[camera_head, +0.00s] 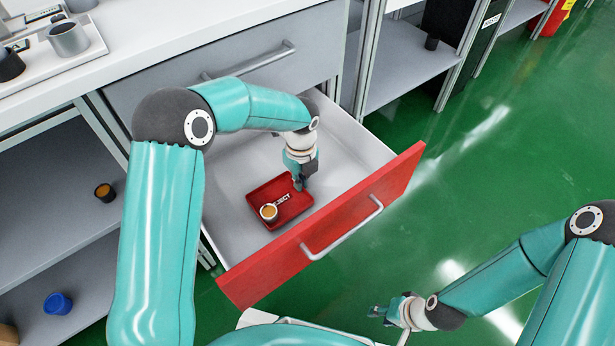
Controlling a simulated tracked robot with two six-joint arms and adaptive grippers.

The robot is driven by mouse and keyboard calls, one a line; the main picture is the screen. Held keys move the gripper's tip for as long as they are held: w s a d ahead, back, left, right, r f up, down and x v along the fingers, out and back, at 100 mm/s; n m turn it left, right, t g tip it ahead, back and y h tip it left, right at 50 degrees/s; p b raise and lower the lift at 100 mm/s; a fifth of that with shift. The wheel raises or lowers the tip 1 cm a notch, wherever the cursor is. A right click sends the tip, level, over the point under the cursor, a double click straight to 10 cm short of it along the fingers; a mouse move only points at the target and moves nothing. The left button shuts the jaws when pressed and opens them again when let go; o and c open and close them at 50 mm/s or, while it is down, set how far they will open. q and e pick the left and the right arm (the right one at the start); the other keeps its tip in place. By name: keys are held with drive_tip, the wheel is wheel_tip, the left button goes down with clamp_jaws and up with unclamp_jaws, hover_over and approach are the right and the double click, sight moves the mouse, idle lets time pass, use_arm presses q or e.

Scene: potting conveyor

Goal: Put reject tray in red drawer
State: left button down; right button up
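The red drawer (322,232) is pulled out, with its red front and bar handle facing me. The red reject tray (285,208) with white "REJECT" lettering is inside, over the drawer's pale floor. A small cup with orange-brown contents (268,212) stands in the tray. My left gripper (299,185) points down at the tray's back right rim. Its fingers overlap the rim, but I cannot tell whether they grip it or whether the tray touches the floor. My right gripper (376,312) is low in front of the drawer, away from the tray; its finger gap is too small to read.
A closed grey drawer (225,68) is above the open one, under the white worktop (140,30). Green floor (500,200) is clear at right.

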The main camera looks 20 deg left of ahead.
sight(309, 180)
use_arm(q)
drive_tip(key=shift+w+d, duration=0.1)
drive_tip(key=shift+w, duration=0.3)
drive_tip(key=shift+w+d+f+b, duration=0.1)
drive_tip(key=shift+w+d+b, duration=0.15)
drive_tip(key=shift+w, duration=0.5)
drive_tip(key=shift+w+d+b, duration=0.2)
drive_tip(key=shift+w+d, duration=0.05)
drive_tip(key=shift+w, duration=0.45)
drive_tip(key=shift+f+b, duration=0.5)
drive_tip(key=shift+f, duration=0.05)
drive_tip(key=c, duration=1.3)
unclamp_jaws()
